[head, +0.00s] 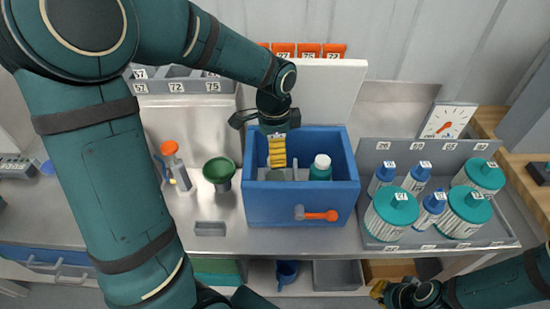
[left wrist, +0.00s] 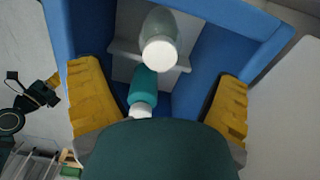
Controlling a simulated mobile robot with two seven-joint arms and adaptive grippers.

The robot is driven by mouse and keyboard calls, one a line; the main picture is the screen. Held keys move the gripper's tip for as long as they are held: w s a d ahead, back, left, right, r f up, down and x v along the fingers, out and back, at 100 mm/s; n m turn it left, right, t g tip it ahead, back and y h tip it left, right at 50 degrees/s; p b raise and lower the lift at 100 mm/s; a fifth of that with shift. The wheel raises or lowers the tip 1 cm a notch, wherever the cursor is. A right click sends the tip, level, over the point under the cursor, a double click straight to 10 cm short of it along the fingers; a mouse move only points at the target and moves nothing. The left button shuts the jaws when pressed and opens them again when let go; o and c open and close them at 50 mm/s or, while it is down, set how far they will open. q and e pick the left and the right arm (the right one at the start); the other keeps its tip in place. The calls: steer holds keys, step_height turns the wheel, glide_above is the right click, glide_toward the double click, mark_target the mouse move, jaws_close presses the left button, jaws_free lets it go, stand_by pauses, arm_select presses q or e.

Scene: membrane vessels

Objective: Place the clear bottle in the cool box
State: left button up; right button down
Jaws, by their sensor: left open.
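The blue cool box (head: 300,205) stands open on the steel bench. My left gripper (head: 277,152) is over its left half, pointing down; in the left wrist view its yellow fingers (left wrist: 160,100) are wide apart with nothing gripped. The clear bottle (left wrist: 157,22), greyish with a white cap, appears inside the box walls by the grey divider (left wrist: 122,65). In the head view I cannot make it out behind the gripper. A teal bottle with a white cap (head: 321,170) is also in the box. My right gripper (head: 379,289) is low at the right, its opening unclear.
The white lid (head: 330,95) stands raised behind the box. A grey tray (head: 372,240) with several white-and-teal jars and blue-capped bottles is at right. The bench front left is mostly clear.

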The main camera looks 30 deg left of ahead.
arm_select(q)
steer(key=shift+r, duration=1.85)
steer(key=shift+s+f, duration=0.1)
